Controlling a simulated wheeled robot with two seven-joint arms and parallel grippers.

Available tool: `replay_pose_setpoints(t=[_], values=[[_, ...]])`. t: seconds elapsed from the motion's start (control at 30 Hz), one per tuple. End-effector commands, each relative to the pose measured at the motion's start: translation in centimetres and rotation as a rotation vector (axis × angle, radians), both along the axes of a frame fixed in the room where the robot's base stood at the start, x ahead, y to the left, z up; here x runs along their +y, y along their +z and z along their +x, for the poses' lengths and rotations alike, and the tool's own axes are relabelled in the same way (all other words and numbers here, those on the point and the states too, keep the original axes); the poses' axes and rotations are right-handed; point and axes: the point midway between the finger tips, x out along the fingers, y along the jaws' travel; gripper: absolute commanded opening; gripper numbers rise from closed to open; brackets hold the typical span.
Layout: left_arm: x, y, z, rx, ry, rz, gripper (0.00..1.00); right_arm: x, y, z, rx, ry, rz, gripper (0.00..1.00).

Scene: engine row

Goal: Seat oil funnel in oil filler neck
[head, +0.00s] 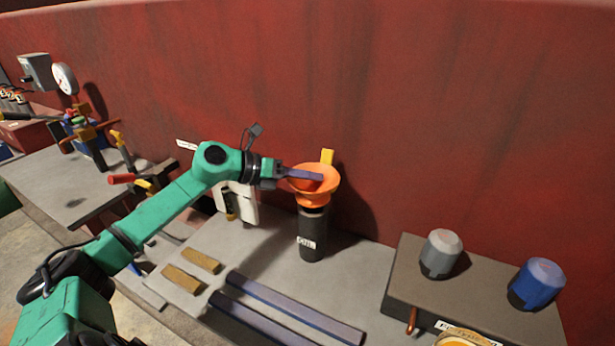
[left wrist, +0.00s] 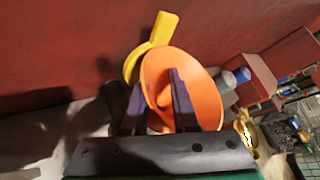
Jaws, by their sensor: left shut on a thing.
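The orange oil funnel (head: 328,187) is in the middle of the head view, with its wide mouth up. It also shows in the left wrist view (left wrist: 207,103), tilted in that picture. My left gripper (head: 312,176) reaches it from the left and is shut on it. The dark fingers (left wrist: 158,100) overlap the cone in the wrist view. The black oil filler neck (head: 312,238), with a white label, stands upright on the grey bench directly below the funnel in the head view. The funnel's spout is not visible, so I cannot tell how deep it sits.
A yellow piece (head: 327,156) shows behind the funnel. Two purple-grey bars (head: 290,305) and two wooden blocks (head: 201,260) lie on the bench. A raised box (head: 405,270) at right carries a grey cap (head: 441,252) and a blue cap (head: 538,283). The red wall (head: 450,110) stands close behind.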

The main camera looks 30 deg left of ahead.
Motion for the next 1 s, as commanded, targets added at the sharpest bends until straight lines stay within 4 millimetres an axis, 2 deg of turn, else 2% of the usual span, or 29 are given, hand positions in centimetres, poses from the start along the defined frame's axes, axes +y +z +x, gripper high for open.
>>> replay_pose_setpoints(t=[1.0], values=[[-0.02, 0.02, 0.03, 0.000, 0.000, -0.002, 0.00, -0.08, -0.58, 0.01, 0.000, 0.001, -0.001, 0.50]])
